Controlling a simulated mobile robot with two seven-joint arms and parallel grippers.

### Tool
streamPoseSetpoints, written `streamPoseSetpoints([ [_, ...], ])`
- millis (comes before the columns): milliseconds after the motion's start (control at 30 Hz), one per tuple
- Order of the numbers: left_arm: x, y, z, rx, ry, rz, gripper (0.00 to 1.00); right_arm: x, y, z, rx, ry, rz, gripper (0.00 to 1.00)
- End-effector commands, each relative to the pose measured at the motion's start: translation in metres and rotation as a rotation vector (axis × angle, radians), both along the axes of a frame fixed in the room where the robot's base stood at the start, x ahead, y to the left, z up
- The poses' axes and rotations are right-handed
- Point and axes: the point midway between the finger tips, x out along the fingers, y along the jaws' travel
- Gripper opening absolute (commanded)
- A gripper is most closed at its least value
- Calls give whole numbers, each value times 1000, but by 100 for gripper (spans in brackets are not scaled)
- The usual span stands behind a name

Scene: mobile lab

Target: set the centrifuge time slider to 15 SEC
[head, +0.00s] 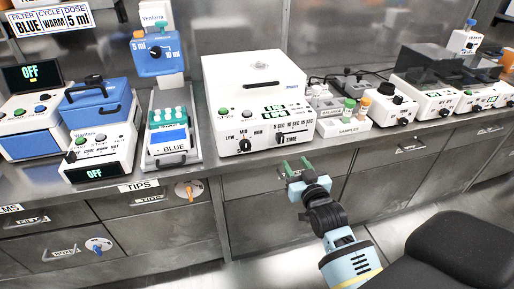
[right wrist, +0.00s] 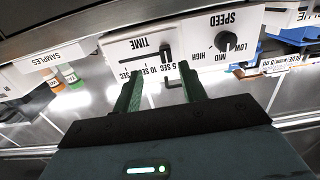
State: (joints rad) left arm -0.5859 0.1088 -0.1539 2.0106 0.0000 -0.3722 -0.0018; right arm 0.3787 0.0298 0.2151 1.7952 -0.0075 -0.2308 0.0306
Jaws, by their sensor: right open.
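The centrifuge (head: 255,95) is a white box on the counter in the middle of the head view. Its time slider (head: 279,134) is a dark handle in a slot at the lower right of the front panel, near the 5 SEC end. In the right wrist view the panel is upside down, and the time slider (right wrist: 165,52) stands ahead, between the lines of the two fingers. My right gripper (head: 293,166) is open and empty, in front of and below the panel; its green fingers also show in the right wrist view (right wrist: 161,82). My left gripper is out of view.
The speed knob (head: 244,145) sits left of the slider. A samples rack (head: 343,126) with capped vials stands right of the centrifuge. A tip rack (head: 168,135) stands to the left. Drawers (head: 270,205) lie below the counter edge. The space before the panel is clear.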

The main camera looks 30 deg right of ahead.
Motion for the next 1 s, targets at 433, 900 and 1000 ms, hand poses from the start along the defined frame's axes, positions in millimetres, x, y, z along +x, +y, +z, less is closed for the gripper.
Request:
streamPoseSetpoints([
  [433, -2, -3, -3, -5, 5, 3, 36, 16, -10, 16, 5, -43, -20, 42],
  [900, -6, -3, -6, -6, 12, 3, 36, 75, -23, 15, 4, -42, -19, 42],
  [1000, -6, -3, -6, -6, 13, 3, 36, 82, -25, 15, 5, -42, -19, 42],
])
